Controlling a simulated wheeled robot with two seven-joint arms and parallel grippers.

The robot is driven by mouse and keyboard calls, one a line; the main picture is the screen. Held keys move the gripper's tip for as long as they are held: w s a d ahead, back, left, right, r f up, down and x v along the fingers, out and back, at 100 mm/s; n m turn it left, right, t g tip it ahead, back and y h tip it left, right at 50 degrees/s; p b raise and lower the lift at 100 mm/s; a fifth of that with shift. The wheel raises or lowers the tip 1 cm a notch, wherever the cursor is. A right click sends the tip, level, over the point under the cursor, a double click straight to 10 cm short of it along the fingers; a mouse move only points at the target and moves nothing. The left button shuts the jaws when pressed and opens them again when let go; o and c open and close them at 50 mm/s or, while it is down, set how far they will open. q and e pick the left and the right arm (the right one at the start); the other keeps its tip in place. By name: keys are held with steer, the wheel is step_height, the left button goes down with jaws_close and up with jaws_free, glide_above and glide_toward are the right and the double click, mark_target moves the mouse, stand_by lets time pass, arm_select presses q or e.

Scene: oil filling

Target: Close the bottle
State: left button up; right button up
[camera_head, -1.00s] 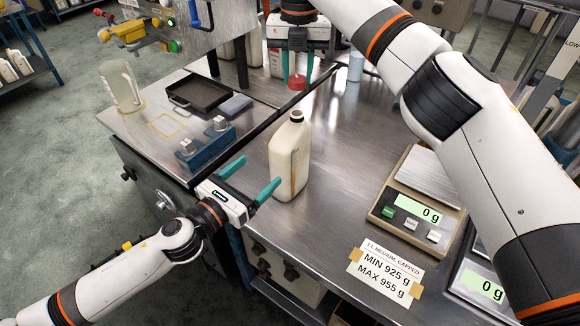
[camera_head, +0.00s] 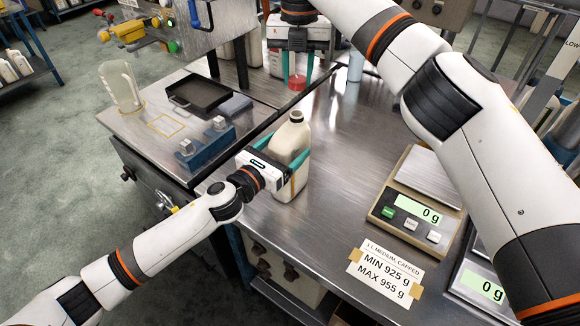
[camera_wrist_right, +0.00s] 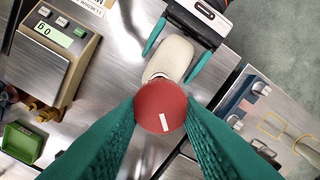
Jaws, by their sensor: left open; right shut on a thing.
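The cream bottle (camera_head: 291,135) stands upright on the steel bench, its narrow neck bare. It also shows in the right wrist view (camera_wrist_right: 172,56), partly behind the cap. My left gripper (camera_head: 285,152) is open, its teal fingers on either side of the bottle's body; whether they touch it I cannot tell. My right gripper (camera_head: 297,77) is shut on the red cap (camera_head: 297,84), held above the bench behind the bottle. In the right wrist view the cap (camera_wrist_right: 161,108), with a pale mark, sits between the teal fingers.
Scales (camera_head: 409,213) reading 0 g and a taped weight label (camera_head: 385,271) lie to the right of the bottle. A black tray (camera_head: 196,94), a blue fixture (camera_head: 206,143) and a clear jug (camera_head: 120,88) are on the left. The bench between bottle and scales is clear.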

arm_select(q)
steer(key=shift+w+d, duration=0.45)
steer(key=shift+w, duration=0.1)
steer(key=shift+c, duration=0.3)
steer(key=c, duration=1.4)
arm_select(e)
steer(key=shift+f, duration=2.45)
steer(key=shift+f, duration=0.9)
steer(key=shift+f, duration=0.5)
